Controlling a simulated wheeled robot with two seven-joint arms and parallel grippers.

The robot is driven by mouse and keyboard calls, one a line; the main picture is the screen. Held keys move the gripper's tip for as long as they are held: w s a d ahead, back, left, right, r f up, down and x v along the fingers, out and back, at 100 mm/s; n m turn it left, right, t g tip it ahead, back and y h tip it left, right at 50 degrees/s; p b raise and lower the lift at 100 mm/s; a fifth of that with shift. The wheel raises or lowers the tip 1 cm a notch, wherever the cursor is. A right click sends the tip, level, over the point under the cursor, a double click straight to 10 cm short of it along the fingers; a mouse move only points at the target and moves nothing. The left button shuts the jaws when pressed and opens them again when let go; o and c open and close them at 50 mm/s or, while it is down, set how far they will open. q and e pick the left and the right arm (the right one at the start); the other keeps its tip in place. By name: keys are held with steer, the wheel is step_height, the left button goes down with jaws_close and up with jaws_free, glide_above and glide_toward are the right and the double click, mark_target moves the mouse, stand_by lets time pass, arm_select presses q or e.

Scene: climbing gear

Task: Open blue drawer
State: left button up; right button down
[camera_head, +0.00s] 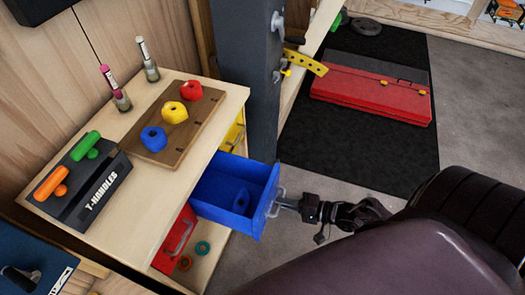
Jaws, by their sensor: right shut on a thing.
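The blue drawer (248,171) is pulled out from the right side of the light wooden cabinet (219,111). The exact finger contact is small in the picture. My left gripper does not show.
A red drawer (177,240) and a yellow drawer (234,134) are in the same cabinet. On top are a board (148,140) with coloured holds and a T-handles block (100,190). A dark post (247,70) stands behind. A red case (372,95) lies on the black mat (345,160).

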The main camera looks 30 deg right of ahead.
steer(key=f+v, duration=0.1)
steer(key=v, duration=0.6)
steer(key=shift+f+p, duration=0.25)
steer(key=shift+p, duration=0.2)
steer(key=shift+s, duration=0.1)
steer(key=c, duration=1.5)
jaws_free()
steer(key=shift+s+d, duration=0.1)
steer(key=v, duration=0.7)
steer(key=shift+s+d+b, duration=0.15)
steer(key=shift+s+b, duration=0.1)
steer(key=shift+b, duration=0.2)
